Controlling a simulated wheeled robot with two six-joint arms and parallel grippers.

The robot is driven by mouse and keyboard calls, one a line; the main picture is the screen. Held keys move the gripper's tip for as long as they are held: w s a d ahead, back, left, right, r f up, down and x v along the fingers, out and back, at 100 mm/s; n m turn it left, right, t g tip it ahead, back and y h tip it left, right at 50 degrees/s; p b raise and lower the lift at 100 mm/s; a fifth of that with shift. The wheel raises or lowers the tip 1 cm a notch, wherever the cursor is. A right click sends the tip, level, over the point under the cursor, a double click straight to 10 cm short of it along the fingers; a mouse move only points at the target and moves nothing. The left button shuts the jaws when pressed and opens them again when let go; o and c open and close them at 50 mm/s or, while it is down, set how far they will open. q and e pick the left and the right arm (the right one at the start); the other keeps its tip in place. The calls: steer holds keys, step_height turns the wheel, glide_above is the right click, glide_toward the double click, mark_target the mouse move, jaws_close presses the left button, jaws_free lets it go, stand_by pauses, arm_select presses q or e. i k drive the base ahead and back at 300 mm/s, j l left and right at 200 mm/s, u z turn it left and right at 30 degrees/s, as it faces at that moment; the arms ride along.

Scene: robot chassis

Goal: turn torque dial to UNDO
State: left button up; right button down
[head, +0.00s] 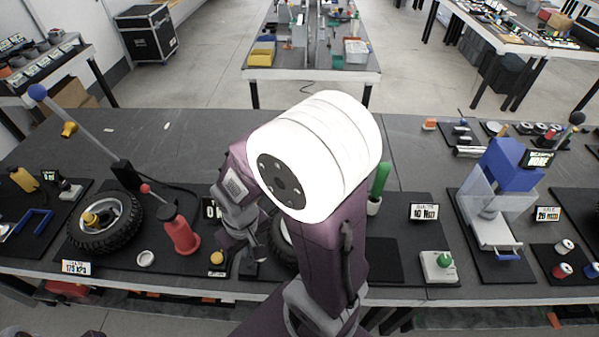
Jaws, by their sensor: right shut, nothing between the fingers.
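My right arm comes up from the bottom middle and bends back at its white joint. Its gripper (248,258) points down, shut and empty, just over the dark mat left of centre, close to a partly hidden dark tyre. A small white box with a green knob (444,259) sits on the right of the bench, below a sign (424,212) that seems to read 40 Nm. It may be the torque dial; its markings are too small to read. Another sign (209,209) beside my forearm is partly hidden. My left gripper is out of view.
A tyre (104,222), a red bottle-like tool (181,234) and a small yellow knob (216,258) stand left of my gripper. A green-handled tool (379,182) stands behind my arm. A blue-topped press (508,168) stands at the right. The bench's back middle is mostly clear.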

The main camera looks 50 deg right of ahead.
mark_target(444, 260)
steer(key=z, duration=1.65)
